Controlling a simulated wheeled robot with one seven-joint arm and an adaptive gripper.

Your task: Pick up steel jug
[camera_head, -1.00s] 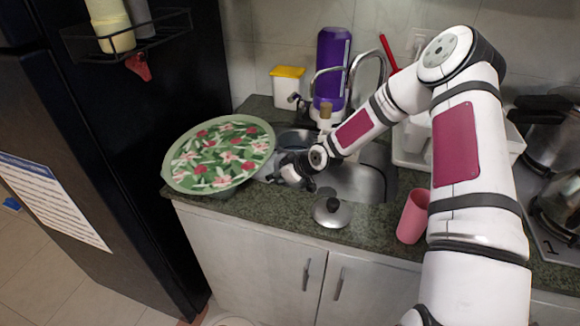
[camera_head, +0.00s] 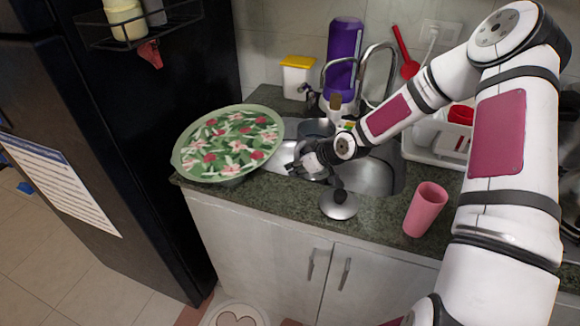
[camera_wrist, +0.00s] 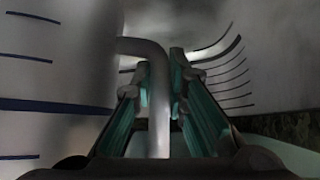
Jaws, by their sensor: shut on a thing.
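In the wrist view, the steel jug (camera_wrist: 65,75) fills the left side as a smooth grey wall. Its bent tubular handle (camera_wrist: 158,125) runs down between the two fingers. My gripper (camera_wrist: 162,80) is shut on this handle, with a green-lined finger on each side. In the head view, my gripper (camera_head: 304,166) is low over the sink's front edge, right of the floral tray.
A floral tray (camera_head: 228,146) lies left of my gripper. A steel lid with a black knob (camera_head: 338,207) and a pink cup (camera_head: 425,209) stand near the counter's front edge. The faucet (camera_head: 376,65), a purple bottle (camera_head: 344,52) and a yellow-lidded tub (camera_head: 298,78) are behind the sink (camera_head: 372,178).

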